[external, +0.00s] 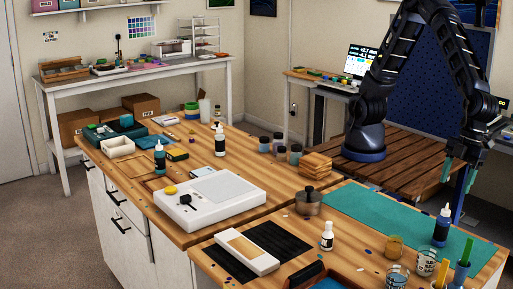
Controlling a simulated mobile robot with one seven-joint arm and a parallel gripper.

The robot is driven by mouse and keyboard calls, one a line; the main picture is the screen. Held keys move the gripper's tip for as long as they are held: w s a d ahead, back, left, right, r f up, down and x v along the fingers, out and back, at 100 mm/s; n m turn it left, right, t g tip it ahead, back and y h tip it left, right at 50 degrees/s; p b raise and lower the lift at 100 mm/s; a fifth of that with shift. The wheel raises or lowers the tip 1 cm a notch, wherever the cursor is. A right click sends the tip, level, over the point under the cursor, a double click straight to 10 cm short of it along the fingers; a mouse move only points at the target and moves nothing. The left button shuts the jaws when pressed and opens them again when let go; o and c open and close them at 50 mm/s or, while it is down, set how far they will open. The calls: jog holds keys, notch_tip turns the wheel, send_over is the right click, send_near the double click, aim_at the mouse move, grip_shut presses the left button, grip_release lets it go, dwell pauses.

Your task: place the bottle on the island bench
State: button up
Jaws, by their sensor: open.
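My gripper (459,176) is at the right, pointing down with its teal fingertips apart and nothing between them. In the picture it is above a dark blue bottle with a white nozzle cap (441,229), clear of it. That bottle stands upright at the right end of the green mat (375,214). A small white bottle (327,241) stands left of it. On the wooden bench with drawers (190,233) stand a dark bottle with a white label (220,145) and a dark teal bottle (159,160). Which bottle the task means cannot be told.
The green mat's middle is clear.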

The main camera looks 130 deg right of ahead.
jog(key=w+d+r+y, duration=0.15)
jog(key=d+r, duration=0.35)
jog(key=d, duration=0.6)
jog(key=w+d+r, duration=0.3)
jog(key=d+r, duration=0.2)
jog(key=d, duration=0.7)
jog(key=w+d+r, duration=0.2)
jog(key=d+r, duration=0.3)
jog(key=d, duration=0.6)
jog(key=s+d+r+n, duration=0.1)
jog(key=s+d, duration=0.2)
jog(key=d, duration=0.4)
jog(key=s+d+r, duration=0.2)
jog(key=s+d, duration=0.2)
jog(key=d, duration=0.4)
jog(key=s+d+f+n+t, duration=0.1)
jog(key=s+d, duration=0.8)
jog(key=s, duration=0.3)
jog(key=shift+d+f+t+h, duration=0.2)
jog(key=shift+d+t+h, duration=0.1)
jog(key=shift+d+h, duration=0.15)
